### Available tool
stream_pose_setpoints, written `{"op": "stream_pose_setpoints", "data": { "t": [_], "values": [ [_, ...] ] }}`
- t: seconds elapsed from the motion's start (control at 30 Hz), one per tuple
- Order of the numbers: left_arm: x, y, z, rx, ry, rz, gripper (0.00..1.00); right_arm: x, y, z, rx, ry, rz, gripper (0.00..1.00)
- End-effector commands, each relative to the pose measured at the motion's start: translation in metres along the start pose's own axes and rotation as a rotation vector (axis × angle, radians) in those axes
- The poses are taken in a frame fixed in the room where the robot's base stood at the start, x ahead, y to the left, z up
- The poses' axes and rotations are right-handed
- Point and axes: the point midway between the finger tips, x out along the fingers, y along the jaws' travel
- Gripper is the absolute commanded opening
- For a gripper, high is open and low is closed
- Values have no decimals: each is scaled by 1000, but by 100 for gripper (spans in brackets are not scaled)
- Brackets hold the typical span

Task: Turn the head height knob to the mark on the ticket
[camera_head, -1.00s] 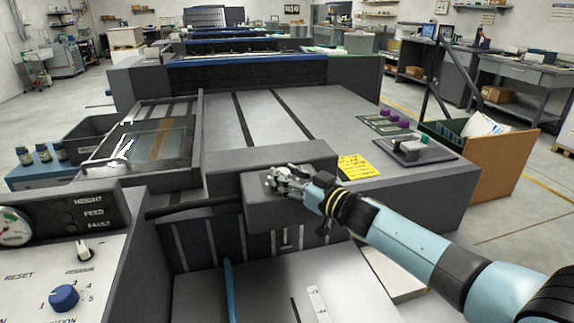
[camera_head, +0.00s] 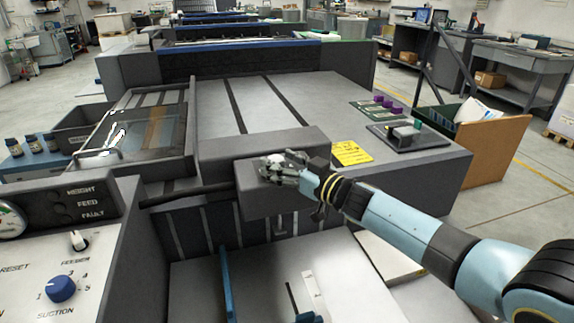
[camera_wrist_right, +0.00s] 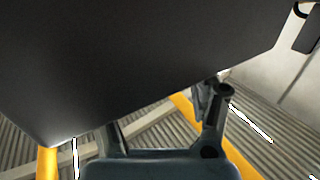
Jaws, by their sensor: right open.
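The yellow ticket (camera_head: 351,153) with dark writing lies on the machine top, right of the dark grey head block (camera_head: 215,148). Its mark is too small to read. My right gripper (camera_head: 277,165) is in front of the block's face in the head view, its arm coming from the lower right. In the right wrist view the open gripper (camera_wrist_right: 165,125) has its fingers apart, with the dark underside or face of a block filling the space above them. I cannot make out the head height knob; the gripper may hide it. My left gripper is out of view.
A control panel at lower left has a blue suction knob (camera_head: 60,289) and a small white feeder knob (camera_head: 78,241). A dark bar (camera_head: 185,195) runs left of the block.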

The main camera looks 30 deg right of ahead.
Motion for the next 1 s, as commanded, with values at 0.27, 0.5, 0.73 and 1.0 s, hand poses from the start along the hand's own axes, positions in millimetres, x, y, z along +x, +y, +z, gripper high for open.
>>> {"op": "stream_pose_setpoints", "data": {
  "t": [0.27, 0.5, 0.73, 1.0],
  "values": [
    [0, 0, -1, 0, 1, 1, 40, -44, 0, 2, -2, -4, -1, 63],
    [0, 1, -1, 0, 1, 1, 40, -95, 0, 1, -1, -4, -1, 63],
    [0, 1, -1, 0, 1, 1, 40, -118, 0, 1, 0, -1, 0, 63],
    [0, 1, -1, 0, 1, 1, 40, -119, 0, 0, 0, -1, 0, 63]
  ]
}}
